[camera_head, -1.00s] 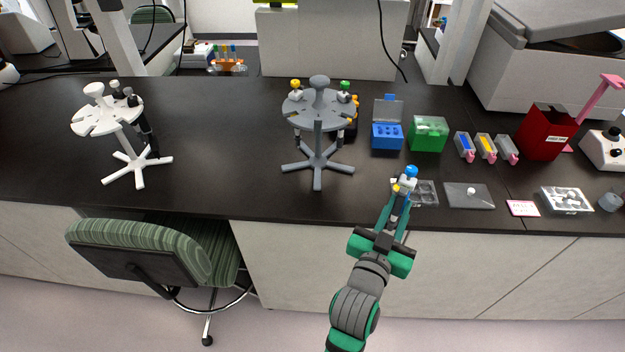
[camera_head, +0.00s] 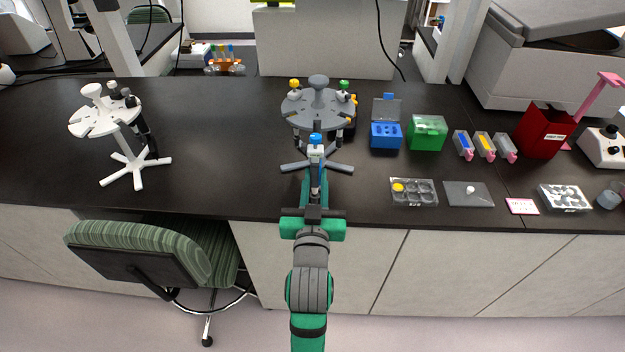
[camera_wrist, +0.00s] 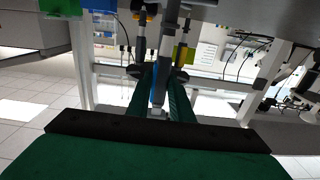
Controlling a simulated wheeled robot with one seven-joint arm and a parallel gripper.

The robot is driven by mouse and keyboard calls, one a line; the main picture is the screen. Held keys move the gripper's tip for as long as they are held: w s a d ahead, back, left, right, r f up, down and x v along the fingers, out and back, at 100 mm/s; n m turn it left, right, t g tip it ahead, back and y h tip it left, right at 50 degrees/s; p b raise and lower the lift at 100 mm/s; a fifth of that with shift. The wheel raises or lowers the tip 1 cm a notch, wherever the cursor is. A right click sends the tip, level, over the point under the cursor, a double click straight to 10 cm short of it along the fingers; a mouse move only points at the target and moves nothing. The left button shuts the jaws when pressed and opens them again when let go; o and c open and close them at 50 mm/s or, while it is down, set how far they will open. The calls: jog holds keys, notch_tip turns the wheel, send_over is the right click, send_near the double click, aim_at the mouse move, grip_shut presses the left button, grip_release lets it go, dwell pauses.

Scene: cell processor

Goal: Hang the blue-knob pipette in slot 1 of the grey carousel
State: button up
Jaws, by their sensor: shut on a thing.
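The blue-knob pipette (camera_head: 316,152) is upright in my gripper (camera_head: 314,176), which is shut on it. It stands in front of the grey carousel (camera_head: 318,110) in the head view and hides part of its post. Whether it touches the carousel cannot be told. The carousel holds a yellow-knob pipette (camera_head: 294,88) at its left and a green-knob pipette (camera_head: 344,88) at its right. Slot 1's label is not readable.
A white carousel (camera_head: 105,118) with dark pipettes stands at the left. Right of the grey carousel are a blue box (camera_head: 386,135), a green box (camera_head: 427,132) and a clear well plate (camera_head: 413,197). The bench between the carousels is clear.

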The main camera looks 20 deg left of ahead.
jog(key=x, duration=0.7)
jog(key=shift+w+a, duration=0.1)
jog(key=shift+w, duration=0.15)
dwell(0.6)
jog(key=shift+x, duration=1.4)
jog(key=shift+w+a, duration=0.2)
jog(key=shift+w, duration=0.4)
jog(key=shift+f, duration=0.3)
dwell(0.3)
jog(key=o, duration=0.7)
jog(key=shift+o, duration=0.2)
jog(key=v, duration=1)
jog(key=shift+s+d, duration=0.15)
jog(key=shift+s, duration=0.2)
